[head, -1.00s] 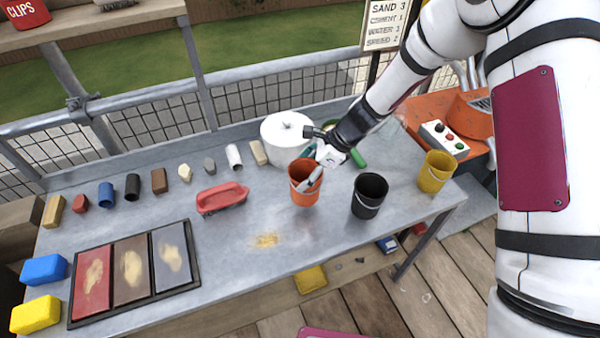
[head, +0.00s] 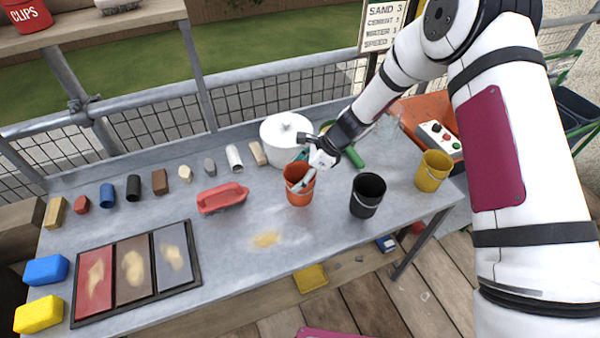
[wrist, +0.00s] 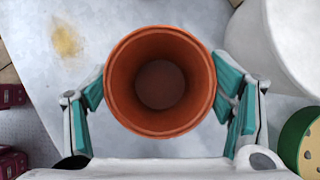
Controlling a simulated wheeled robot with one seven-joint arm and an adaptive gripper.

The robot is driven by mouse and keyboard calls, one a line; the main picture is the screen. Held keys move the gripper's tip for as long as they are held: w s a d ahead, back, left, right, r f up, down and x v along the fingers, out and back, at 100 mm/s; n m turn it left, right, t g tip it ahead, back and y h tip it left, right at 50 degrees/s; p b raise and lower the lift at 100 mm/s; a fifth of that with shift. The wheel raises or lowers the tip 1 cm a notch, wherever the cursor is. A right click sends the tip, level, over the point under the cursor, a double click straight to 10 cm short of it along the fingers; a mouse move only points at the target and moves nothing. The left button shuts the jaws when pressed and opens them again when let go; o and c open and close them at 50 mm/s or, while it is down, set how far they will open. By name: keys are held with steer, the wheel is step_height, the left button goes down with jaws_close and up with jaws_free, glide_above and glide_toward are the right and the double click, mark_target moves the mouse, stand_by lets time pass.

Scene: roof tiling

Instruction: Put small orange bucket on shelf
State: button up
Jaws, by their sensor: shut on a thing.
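The small orange bucket (head: 298,192) is upright and empty at the middle of the grey table, between the red float and the black bucket. My gripper (head: 309,178) is shut on it. In the wrist view the orange bucket (wrist: 160,118) fills the space between the fingers of my gripper (wrist: 160,85), with a teal pad against each side. I cannot tell whether its base touches the table.
A black bucket (head: 367,197) and a yellow bucket (head: 433,172) stand to the right. A white lidded pot (head: 286,140) is just behind. A red float (head: 221,198) lies left, before a row of small items. Metal railing (head: 195,100) runs along the back.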

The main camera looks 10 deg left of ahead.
steer(key=o, duration=1.4)
steer(key=shift+c, duration=0.2)
steer(key=b+v, duration=0.1)
steer(key=v, duration=1.1)
steer(key=shift+r, duration=0.15)
